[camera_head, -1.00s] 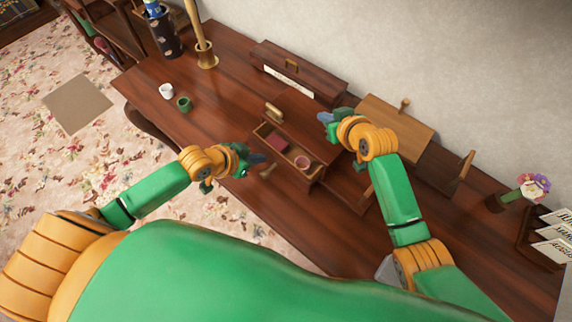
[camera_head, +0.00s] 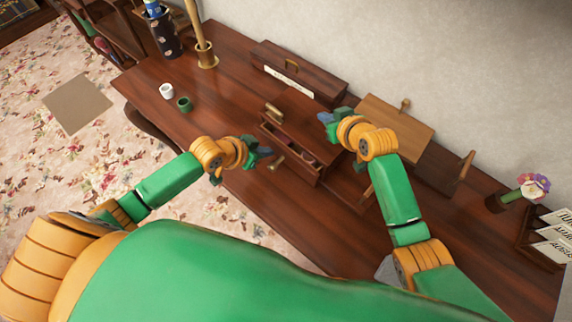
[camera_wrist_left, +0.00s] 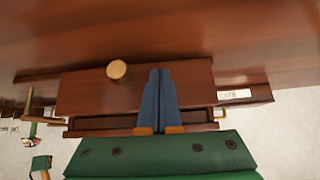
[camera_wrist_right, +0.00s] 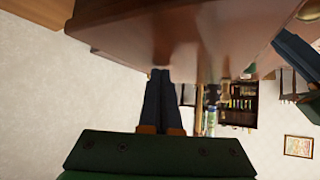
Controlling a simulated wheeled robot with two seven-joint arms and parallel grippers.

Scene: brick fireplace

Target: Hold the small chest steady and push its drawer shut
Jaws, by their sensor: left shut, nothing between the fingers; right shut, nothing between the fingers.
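A long dark box (camera_head: 300,75) with a white label stands behind the chest. A lighter wooden panel (camera_head: 396,125) is to the right, beyond my right gripper. The desk in front is clear.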

